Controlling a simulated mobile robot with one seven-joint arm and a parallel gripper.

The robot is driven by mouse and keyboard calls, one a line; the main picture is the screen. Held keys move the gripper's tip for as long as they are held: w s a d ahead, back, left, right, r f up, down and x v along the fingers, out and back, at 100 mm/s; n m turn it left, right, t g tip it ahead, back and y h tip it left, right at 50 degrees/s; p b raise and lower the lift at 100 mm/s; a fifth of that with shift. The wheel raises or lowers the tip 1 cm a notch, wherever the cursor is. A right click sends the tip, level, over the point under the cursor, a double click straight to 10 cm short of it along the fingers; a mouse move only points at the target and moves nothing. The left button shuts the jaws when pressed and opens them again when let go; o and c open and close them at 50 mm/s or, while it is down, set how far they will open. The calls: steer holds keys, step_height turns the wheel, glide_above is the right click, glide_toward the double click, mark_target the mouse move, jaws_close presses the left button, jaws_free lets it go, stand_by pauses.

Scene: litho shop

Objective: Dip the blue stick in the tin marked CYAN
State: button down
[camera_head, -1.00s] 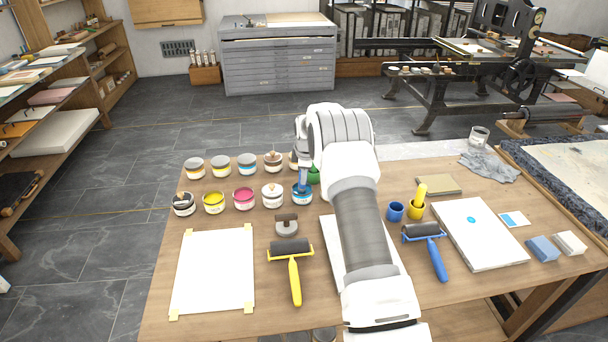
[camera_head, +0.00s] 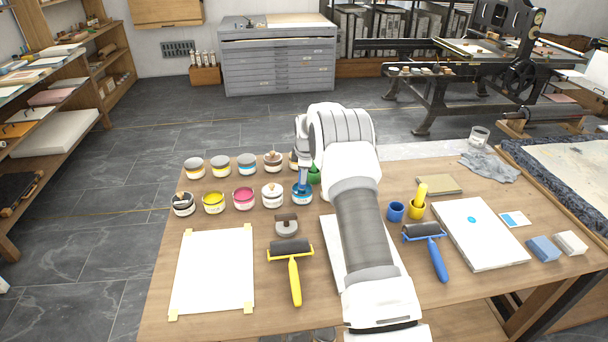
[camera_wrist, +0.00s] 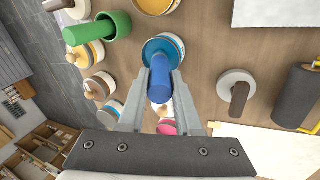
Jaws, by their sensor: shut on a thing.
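The blue stick (camera_wrist: 160,76) is held between the two fingers of my gripper (camera_wrist: 159,95). The gripper is shut on it. The tin with blue ink (camera_head: 302,197) stands at the right of the front row of tins, and it also shows in the wrist view (camera_wrist: 176,43). The stick's far end overlaps the tin's open top in the wrist view. I cannot tell how deep the tip reaches. The label is too small to read. My arm covers the table just right of this tin.
Tins with yellow (camera_head: 213,205), magenta (camera_head: 243,200) and white (camera_head: 272,199) stand left of the blue one. A green cup (camera_wrist: 111,24) is close by. A yellow-handled roller (camera_head: 293,270) and a taped sheet (camera_head: 214,270) lie nearer.

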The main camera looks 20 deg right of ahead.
stand_by(0.3)
steer(key=shift+r+p, duration=1.55)
steer(key=shift+r, duration=1.95)
